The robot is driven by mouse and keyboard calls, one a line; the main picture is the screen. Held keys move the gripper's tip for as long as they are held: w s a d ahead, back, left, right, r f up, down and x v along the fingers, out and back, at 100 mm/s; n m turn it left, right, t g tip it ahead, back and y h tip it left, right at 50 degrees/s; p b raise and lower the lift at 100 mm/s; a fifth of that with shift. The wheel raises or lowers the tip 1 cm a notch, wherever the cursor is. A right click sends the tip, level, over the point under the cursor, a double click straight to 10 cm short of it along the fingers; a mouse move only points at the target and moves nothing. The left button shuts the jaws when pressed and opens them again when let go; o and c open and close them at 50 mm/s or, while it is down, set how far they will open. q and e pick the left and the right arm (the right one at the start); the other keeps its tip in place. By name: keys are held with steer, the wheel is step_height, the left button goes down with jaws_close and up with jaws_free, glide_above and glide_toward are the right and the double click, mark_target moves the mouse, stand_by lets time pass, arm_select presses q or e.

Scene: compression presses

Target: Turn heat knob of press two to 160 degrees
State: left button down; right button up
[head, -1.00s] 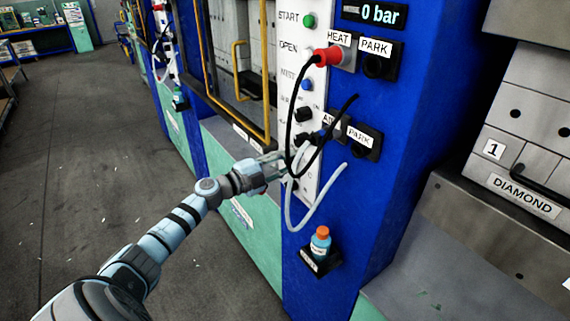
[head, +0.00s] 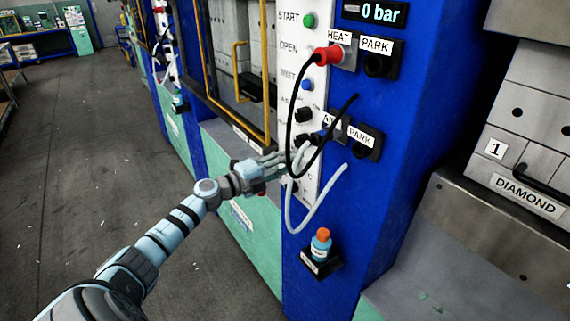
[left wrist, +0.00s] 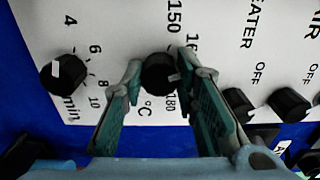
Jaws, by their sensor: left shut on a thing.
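The heat knob (left wrist: 158,73) is a round black knob with a white pointer on a white panel, marked in °C. Its pointer faces right in the left wrist view, between a partly hidden number starting with 16 and the 180 mark. My left gripper (left wrist: 162,75) has one finger on each side of this knob and is shut on it. In the head view my left gripper (head: 277,160) reaches the lower part of the press's white panel (head: 308,190), where its fingers and the hoses hide the knob. My right gripper is not in view.
A minute knob (left wrist: 62,74) and a heater knob (left wrist: 238,103) flank the gripper. A black cable hangs from a red plug (head: 328,55), and a pale hose (head: 320,213) loops near the fingers. A small bottle (head: 321,242) stands on a ledge below.

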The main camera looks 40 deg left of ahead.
arm_select(q)
steer(key=c, duration=1.3)
jaws_free()
steer(key=shift+s, duration=0.15)
steer(key=shift+v, duration=3.6)
